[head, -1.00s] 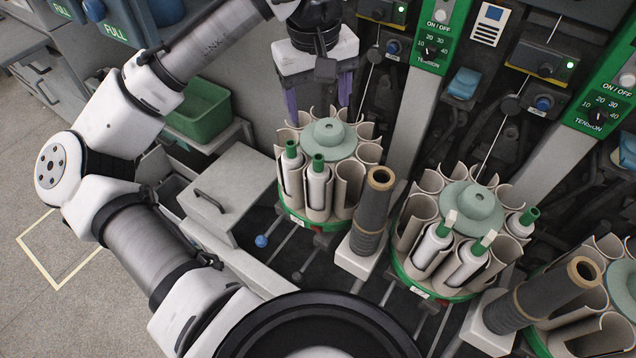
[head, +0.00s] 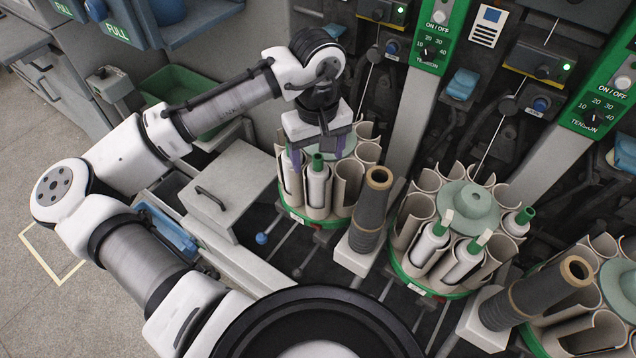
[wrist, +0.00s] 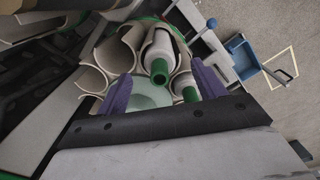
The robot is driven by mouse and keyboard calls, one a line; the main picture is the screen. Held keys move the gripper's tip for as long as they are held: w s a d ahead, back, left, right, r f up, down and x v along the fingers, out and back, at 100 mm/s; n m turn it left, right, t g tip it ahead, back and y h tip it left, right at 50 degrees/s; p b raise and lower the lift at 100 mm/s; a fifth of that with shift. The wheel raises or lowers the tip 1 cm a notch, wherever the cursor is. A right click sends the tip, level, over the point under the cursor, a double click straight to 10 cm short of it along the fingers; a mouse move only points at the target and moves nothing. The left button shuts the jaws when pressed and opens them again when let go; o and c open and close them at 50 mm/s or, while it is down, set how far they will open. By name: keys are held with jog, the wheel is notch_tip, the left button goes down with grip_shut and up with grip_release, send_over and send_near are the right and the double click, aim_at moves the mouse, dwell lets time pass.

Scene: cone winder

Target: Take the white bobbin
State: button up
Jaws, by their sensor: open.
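Two white bobbins with green tips stand in cups on the front of the left carousel (head: 297,217). One white bobbin (head: 318,187) is just below my gripper (head: 319,154); the other bobbin (head: 292,182) is to its left, its top hidden by my gripper. In the wrist view a bobbin (wrist: 160,48) points its green end between the two purple fingers of my gripper (wrist: 162,88). The second bobbin (wrist: 184,84) is beside the right finger there. My gripper is open and empty; I cannot tell if a finger touches anything.
A dark cone tube (head: 368,215) stands close on the right of the left carousel. The middle carousel (head: 432,286) holds several white bobbins. A grey box with a handle (head: 228,190) is on the left. Machine panels (head: 440,35) rise behind.

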jog(key=shift+f, duration=1.1)
jog(key=c, duration=1)
jog(key=shift+o, duration=0.2)
jog(key=shift+r, duration=0.2)
